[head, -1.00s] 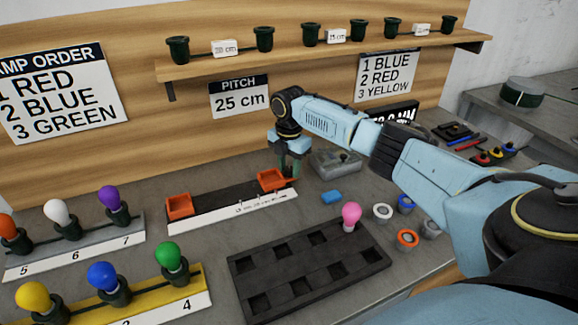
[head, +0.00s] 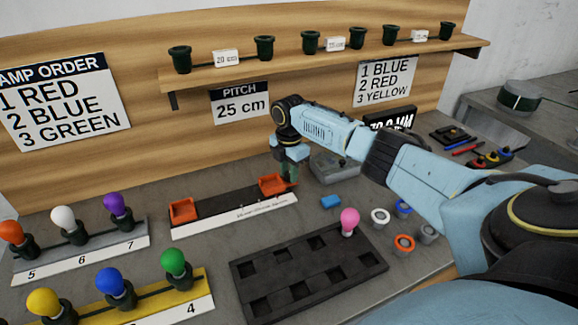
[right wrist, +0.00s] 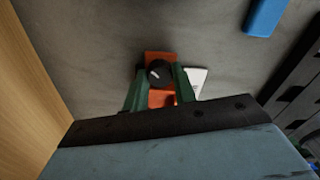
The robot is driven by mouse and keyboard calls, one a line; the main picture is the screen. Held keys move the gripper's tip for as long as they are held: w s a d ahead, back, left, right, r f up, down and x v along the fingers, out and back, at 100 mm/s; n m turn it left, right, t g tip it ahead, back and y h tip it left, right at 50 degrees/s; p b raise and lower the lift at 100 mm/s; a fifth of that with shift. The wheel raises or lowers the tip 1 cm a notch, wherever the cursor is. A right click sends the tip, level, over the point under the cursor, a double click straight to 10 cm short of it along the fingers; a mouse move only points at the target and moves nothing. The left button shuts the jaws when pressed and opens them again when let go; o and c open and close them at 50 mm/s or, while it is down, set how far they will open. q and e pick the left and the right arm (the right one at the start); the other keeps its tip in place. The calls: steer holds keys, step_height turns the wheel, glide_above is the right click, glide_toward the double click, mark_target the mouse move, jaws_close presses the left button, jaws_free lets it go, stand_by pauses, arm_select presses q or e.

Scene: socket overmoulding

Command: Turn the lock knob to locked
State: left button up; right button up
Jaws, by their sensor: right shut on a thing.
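A dark rail fixture (head: 228,205) with a white scale strip along its front lies in the middle of the bench. An orange block (head: 182,211) is at its left end and another orange block (head: 271,186) is at its right end. In the right wrist view, a round black lock knob (right wrist: 159,72) with a pale pointer mark sits on the right orange block (right wrist: 160,99). My right gripper (head: 288,178) reaches down at this block. Its green fingers (right wrist: 160,78) are shut on the knob, one on each side. The knob is hidden in the head view. My left gripper is not visible.
Coloured bulbs stand in racks at left. A shelf (head: 330,55) with sockets runs above.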

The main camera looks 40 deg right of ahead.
steer(key=m+p, duration=0.4)
steer(key=shift+r+m, duration=0.2)
steer(key=shift+m, duration=0.1)
steer(key=shift+m+p, duration=0.7)
steer(key=shift+m, duration=0.2)
steer(key=m+p, duration=0.1)
steer(key=m, duration=0.1)
steer(key=shift+f+m, duration=0.1)
steer(key=shift+m, duration=0.3)
arm_select(q)
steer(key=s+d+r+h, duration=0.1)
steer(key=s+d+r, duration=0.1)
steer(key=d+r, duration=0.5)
steer(key=shift+p, duration=0.35)
arm_select(e)
steer(key=shift+m, duration=0.6)
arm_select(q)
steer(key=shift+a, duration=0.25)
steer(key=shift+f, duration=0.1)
arm_select(e)
steer(key=o, duration=0.7)
